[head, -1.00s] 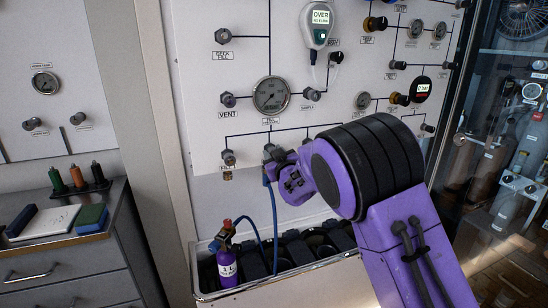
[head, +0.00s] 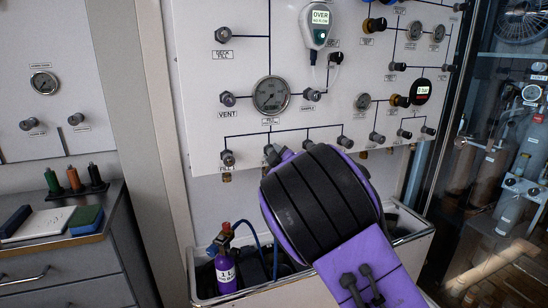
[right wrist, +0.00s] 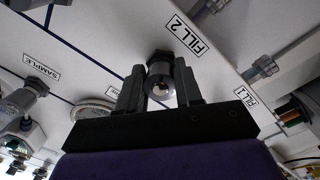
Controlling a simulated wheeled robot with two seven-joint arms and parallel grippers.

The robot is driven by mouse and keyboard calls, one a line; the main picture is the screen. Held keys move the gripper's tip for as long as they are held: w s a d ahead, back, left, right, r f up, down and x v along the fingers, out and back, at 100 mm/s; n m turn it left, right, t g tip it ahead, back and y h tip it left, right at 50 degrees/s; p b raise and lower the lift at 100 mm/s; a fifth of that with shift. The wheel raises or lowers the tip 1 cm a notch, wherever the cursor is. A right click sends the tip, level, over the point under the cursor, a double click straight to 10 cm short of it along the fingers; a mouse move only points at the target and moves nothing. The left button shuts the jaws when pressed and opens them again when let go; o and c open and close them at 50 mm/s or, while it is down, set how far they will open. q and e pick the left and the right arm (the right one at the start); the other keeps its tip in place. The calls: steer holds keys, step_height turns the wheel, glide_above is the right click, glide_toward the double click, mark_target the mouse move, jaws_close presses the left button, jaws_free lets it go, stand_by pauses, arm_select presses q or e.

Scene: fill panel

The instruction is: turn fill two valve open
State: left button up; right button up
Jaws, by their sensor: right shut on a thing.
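The fill two valve (right wrist: 159,86) is a dark round knob on the white panel, beside its "FILL 2" label (right wrist: 188,34) in the right wrist view. My right gripper (right wrist: 160,76) is shut on this knob, with one finger on each side. In the head view the right gripper (head: 276,153) is at the panel's lower row, mostly hidden behind my purple and black wrist. Only a small part of the knob shows there, so its turn angle cannot be told. My left gripper is in neither view.
The vent knob (head: 228,99) and a gauge (head: 271,95) sit above. Neighbouring knobs (head: 345,141) line the lower row. Below, a purple bottle (head: 226,262) with a blue hose stands in a metal-rimmed trough (head: 240,298). A glass cabinet (head: 500,130) stands at the right.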

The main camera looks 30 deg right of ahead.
steer(key=shift+f, duration=0.5)
steer(key=o, duration=1)
steer(key=shift+s, duration=0.1)
steer(key=shift+d+r, duration=0.1)
steer(key=shift+r, duration=0.2)
